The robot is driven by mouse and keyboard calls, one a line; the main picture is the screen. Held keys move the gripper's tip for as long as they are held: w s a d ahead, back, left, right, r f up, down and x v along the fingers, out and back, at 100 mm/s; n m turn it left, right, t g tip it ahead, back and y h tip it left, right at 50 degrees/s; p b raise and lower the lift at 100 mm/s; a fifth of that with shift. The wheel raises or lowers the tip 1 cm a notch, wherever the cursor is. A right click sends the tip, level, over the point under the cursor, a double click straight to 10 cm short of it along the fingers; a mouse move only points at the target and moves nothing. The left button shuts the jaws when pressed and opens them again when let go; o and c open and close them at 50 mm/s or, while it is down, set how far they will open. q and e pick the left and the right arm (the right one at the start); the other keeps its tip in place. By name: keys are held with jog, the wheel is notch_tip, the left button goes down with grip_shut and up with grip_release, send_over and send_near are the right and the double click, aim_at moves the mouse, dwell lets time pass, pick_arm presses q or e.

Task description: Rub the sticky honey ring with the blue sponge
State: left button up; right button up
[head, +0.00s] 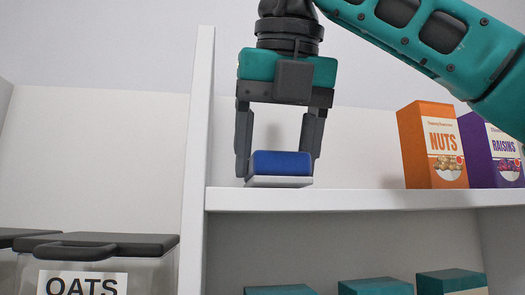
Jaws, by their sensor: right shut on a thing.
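My right gripper (279,165) points down at the left end of the upper shelf, its two fingers on either side of the blue sponge (281,163). It is shut on the sponge, which has a blue top and a pale, whitish layer underneath. The sponge is level and sits at the shelf's front edge in the picture; I cannot tell whether it touches the shelf surface. The honey ring is not visible. My left gripper is not in view.
The white shelf board (370,199) carries an orange nuts box (432,146) and a purple raisins box (492,150) at right. A white upright panel (197,160) stands left of the gripper. An oats container (95,262) is at lower left. Teal-topped boxes (375,287) are below.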

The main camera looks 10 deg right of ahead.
jog(key=shift+w+d+f, duration=0.1)
jog(key=shift+d+f, duration=0.05)
jog(key=shift+d, duration=1.35)
jog(key=shift+d+f, duration=0.15)
jog(key=shift+d, duration=1.35)
notch_tip(320, 180, up, 2)
jog(key=shift+r+p, duration=0.1)
jog(key=shift+p, duration=0.25)
jog(key=shift+r, duration=1.95)
jog(key=shift+r, duration=1.5)
